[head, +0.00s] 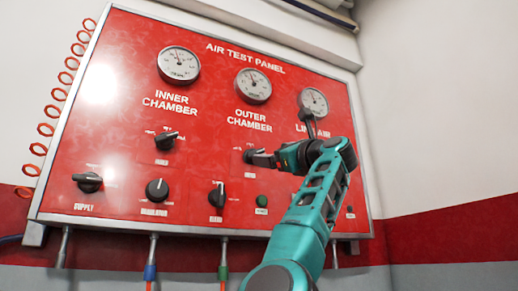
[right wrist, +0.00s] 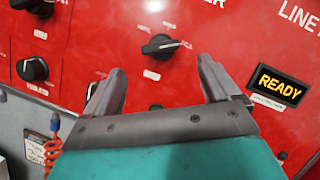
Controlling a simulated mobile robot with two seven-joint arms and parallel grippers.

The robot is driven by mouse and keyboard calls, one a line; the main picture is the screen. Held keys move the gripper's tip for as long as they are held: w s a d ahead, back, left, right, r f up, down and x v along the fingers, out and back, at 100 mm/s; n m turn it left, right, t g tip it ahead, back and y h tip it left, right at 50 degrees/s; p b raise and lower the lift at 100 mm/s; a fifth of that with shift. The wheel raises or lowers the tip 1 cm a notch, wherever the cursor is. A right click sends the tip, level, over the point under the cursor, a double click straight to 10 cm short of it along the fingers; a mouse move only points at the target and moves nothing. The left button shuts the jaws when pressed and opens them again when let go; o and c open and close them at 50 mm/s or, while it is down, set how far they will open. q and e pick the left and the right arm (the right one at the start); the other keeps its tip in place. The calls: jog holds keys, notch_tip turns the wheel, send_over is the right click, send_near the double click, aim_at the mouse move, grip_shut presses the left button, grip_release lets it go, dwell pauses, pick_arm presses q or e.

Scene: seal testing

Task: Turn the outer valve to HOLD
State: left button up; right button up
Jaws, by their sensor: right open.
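The outer valve (head: 249,156) is a black knob under the OUTER CHAMBER gauge on the red panel (head: 110,135). In the head view my right gripper (head: 264,159) is in front of it and partly covers it. In the right wrist view the outer valve (right wrist: 161,45) shows whole, its handle lying roughly level across the picture. My right gripper (right wrist: 160,72) is open there with nothing between its fingers; the knob sits just beyond the fingertips, roughly centred. I cannot tell how far off the fingertips are from the panel. The valve's labels are too small to read. My left gripper is in neither view.
The inner chamber knob (head: 165,141) is left of the outer valve. The supply knob (head: 88,182), the regulator knob (head: 157,190) and another knob (head: 217,196) line the lower row, beside a green button (head: 262,201). An amber READY display (right wrist: 280,84) is lit. Hoses hang below the panel.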

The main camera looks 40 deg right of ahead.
aim_at(261, 153)
jog(key=p+x, duration=0.2)
jog(key=x, duration=0.5)
jog(key=shift+p, duration=0.4)
jog(key=shift+c, duration=0.3)
jog(key=c, duration=1)
jog(key=shift+n, duration=0.3)
jog(key=n+y, duration=0.1)
jog(key=n, duration=0.1)
jog(key=n+y, duration=0.1)
jog(key=n, duration=0.1)
jog(key=shift+s+d+r+g, duration=0.1)
jog(key=shift+d+r+g, duration=0.1)
jog(key=shift+g, duration=0.1)
jog(key=shift+n+g+y, duration=0.6)
jog(key=shift+n, duration=1.4)
